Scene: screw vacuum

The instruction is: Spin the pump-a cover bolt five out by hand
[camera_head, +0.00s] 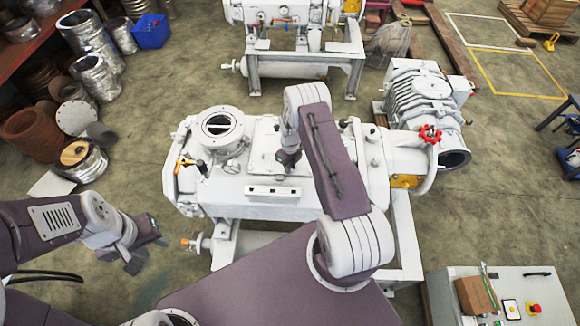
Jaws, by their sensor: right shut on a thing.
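The white pump (235,190) stands on its frame in front of me, with a square cover plate (262,164) on top. My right gripper (289,160) reaches down onto this cover from above. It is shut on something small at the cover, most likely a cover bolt. The bolt itself is hidden by the gripper, and single bolts are too small to tell apart. My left gripper (147,252) is open and empty, off to the left of the pump and apart from it.
A round open port (220,126) and a yellow-handled valve lever (184,163) rise left of the cover. A red handwheel (430,134) is at right. A second pump (290,15) stands behind. A control cabinet (535,285) is front right. Ducts and pipe parts crowd the left.

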